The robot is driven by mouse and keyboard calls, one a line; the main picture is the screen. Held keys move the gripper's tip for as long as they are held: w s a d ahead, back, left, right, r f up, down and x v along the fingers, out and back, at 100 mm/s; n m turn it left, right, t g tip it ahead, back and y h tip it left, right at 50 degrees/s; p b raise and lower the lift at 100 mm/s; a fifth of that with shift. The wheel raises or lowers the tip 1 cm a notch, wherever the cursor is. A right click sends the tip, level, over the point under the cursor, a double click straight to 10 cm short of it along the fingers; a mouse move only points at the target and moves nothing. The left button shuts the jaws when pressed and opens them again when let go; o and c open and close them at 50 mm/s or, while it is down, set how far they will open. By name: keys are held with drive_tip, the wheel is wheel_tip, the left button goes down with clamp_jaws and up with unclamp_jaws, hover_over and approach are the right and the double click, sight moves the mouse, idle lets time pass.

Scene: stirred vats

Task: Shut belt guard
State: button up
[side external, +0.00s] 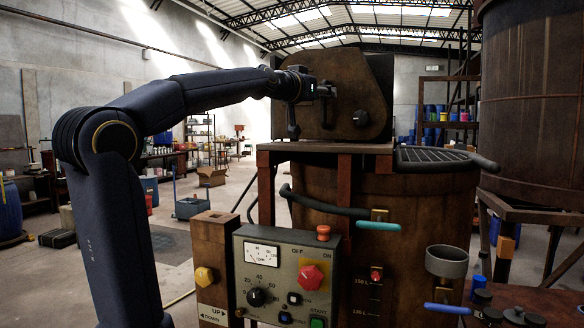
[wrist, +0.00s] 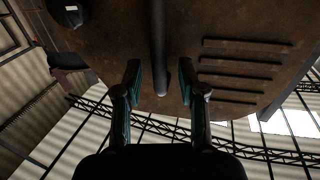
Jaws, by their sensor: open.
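The belt guard (side external: 350,72) is a rusty brown plate with rounded corners above the vat's top deck. I cannot tell how far it stands from what is behind it. In the wrist view the guard (wrist: 225,35) fills the upper part, with several slots at right and a dark bar handle (wrist: 158,50) down the middle. My gripper (side external: 330,91) is in front of the guard in the side view. In the wrist view my gripper (wrist: 158,75) is open, with one finger on each side of the handle's lower end. No finger visibly touches it.
A round dark knob (side external: 360,119) sits on the guard's lower right. Below are the rusty vat (side external: 420,205), a dark grate (side external: 432,155) and a control panel (side external: 285,278) with a red knob. A large tank (side external: 530,95) stands at right. The floor at left is mostly open.

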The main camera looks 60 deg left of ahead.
drive_tip(key=shift+w+a, duration=0.35)
drive_tip(key=shift+w, duration=0.3)
clamp_jaws()
